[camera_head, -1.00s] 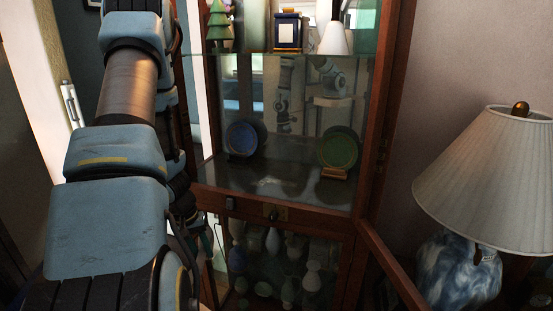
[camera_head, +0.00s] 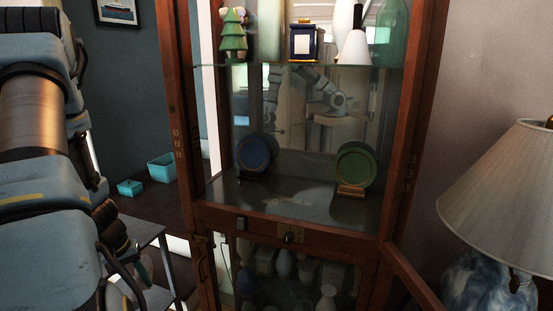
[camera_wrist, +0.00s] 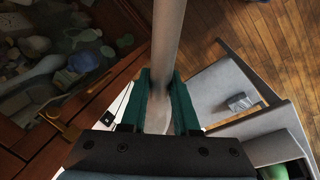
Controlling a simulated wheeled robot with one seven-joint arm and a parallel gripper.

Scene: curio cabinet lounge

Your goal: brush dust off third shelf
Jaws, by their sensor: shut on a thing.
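In the wrist view my gripper (camera_wrist: 160,100) has its green fingers shut on a long grey-brown rod-like handle (camera_wrist: 168,40), taken to be the brush; its far end is out of frame. In the head view the cabinet's glass shelf (camera_head: 225,190) carries a blue plate (camera_head: 256,152) at left and a green plate (camera_head: 356,165) on a wooden stand at right. A faint pale dusty patch (camera_head: 290,199) lies between them. My gripper is outside the cabinet, low on its left side.
The shelf above holds a green tree figure (camera_head: 233,34), a blue box (camera_head: 304,41) and a white bell-shaped piece (camera_head: 355,48). Vases stand behind the lower door. A lamp (camera_head: 500,190) stands at right. A grey stand (camera_wrist: 225,85) is beside my gripper. Teal boxes (camera_head: 161,168) lie behind.

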